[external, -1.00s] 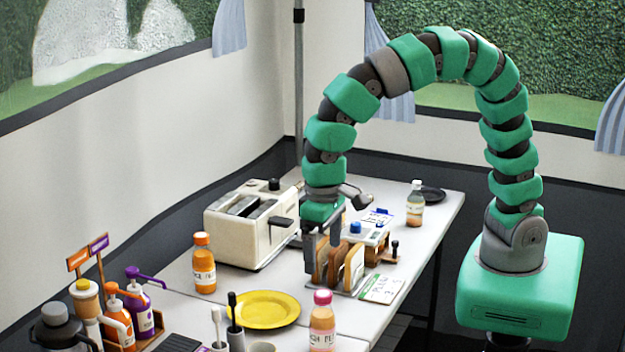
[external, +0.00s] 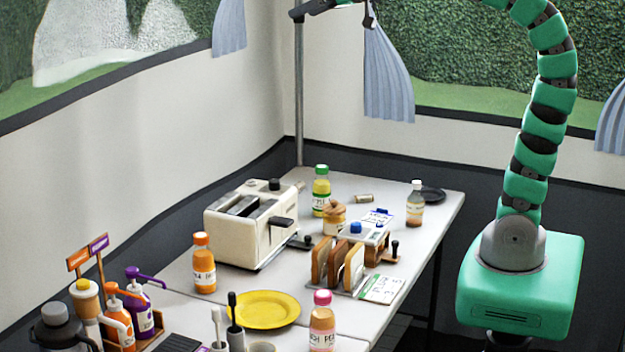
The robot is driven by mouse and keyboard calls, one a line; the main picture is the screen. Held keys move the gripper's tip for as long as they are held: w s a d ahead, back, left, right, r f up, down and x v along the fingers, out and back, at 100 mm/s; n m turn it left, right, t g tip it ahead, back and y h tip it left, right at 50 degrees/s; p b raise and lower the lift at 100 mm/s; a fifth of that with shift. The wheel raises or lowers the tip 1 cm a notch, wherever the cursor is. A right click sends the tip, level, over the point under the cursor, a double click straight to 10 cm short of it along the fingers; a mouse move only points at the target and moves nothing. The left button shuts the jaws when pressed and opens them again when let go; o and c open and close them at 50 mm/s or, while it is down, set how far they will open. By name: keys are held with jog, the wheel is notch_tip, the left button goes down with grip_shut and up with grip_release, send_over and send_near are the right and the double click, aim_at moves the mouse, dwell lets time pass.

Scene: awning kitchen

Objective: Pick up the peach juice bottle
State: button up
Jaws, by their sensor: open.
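A bottle with a pink cap and peach-coloured contents (external: 322,324) stands upright at the front of the table. Its partly visible label seems to read "PEACH". An orange bottle with an orange cap (external: 204,266) stands upright left of the yellow plate; its label is too small to read surely. Part of my arm is cut off by the top edge.
A yellow plate (external: 266,308) lies between the two bottles. A toaster (external: 245,228), a toast rack (external: 338,266), a green-yellow bottle (external: 321,192) and a white-capped bottle (external: 415,206) stand farther back. Sauce pumps (external: 140,312) and brush-like tools (external: 235,335) crowd the front left.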

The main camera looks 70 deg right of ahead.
jog(key=s+d+r+t+h, duration=0.1)
jog(key=s+d+r+t, duration=0.1)
jog(key=s+d+r, duration=0.2)
jog(key=d+r, duration=0.3)
jog(key=r, duration=0.2)
jog(key=shift+d+t+h, duration=0.15)
jog(key=shift+t+h, duration=0.15)
jog(key=shift+t, duration=0.1)
jog(key=c, duration=0.9)
jog(key=m+g+y+b, duration=1.4)
jog(key=m+b, duration=0.3)
jog(key=m, duration=0.2)
send_near(321, 301)
jog(key=shift+f+b+x, duration=0.2)
jog(key=shift+b+x, duration=0.1)
jog(key=shift+x, duration=0.95)
jog(key=shift+f+b+x, duration=0.2)
jog(key=shift+b+x, duration=0.05)
jog(key=shift+x, duration=1)
jog(key=shift+w+a+f+h+b, duration=0.15)
jog(key=shift+a+f+b, duration=0.25)
jog(key=shift+a, duration=0.2)
jog(key=shift+w+a+f+h+b, duration=0.2)
jog(key=shift+a+f+b, duration=0.1)
jog(key=shift+a+b, duration=0.25)
jog(key=shift+b+x, duration=0.3)
jog(key=shift+x, duration=0.9)
